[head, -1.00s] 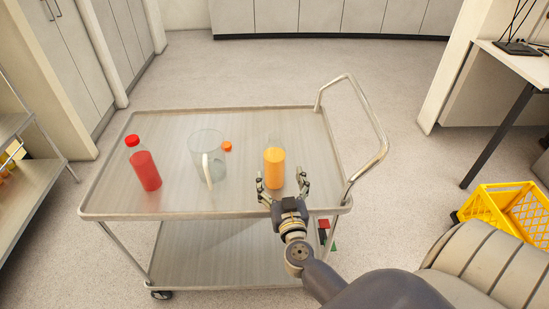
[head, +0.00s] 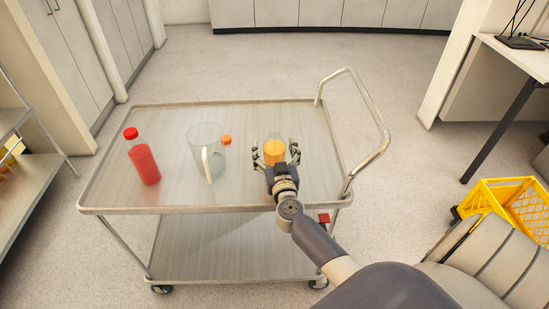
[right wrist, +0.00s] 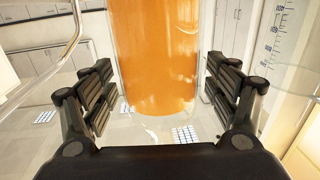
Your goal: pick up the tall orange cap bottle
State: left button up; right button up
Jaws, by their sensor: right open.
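The bottle of orange juice (head: 274,150) stands upright on the cart's top shelf, toward its right side; its top looks open. It fills the middle of the right wrist view (right wrist: 153,55). My right gripper (head: 275,156) is open, with one finger on each side of the bottle. In the right wrist view, gaps show between the bottle and both fingers. The gripper hides the bottle's lower part in the head view. A small orange cap (head: 227,140) lies on the shelf behind the jug. My left gripper is out of view.
A clear jug (head: 203,140) stands left of the bottle on the metal cart (head: 180,209). A red bottle with a red cap (head: 144,163) stands farther left. The cart's handle (head: 377,115) rises at the right. A yellow crate (head: 490,197) sits at right.

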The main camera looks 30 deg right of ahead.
aim_at(276, 145)
jog(key=shift+c, duration=0.3)
jog(key=shift+r, duration=0.1)
jog(key=c, duration=1.5)
jog(key=shift+c, duration=0.2)
jog(key=shift+r+p, duration=0.7)
jog(key=shift+r, duration=0.2)
notch_tip(276, 145, up, 2)
jog(key=shift+r+p, duration=0.15)
jog(key=shift+p, duration=0.6)
jog(key=s, duration=1.6)
jog(key=shift+d+r, duration=0.4)
jog(key=shift+r, duration=0.05)
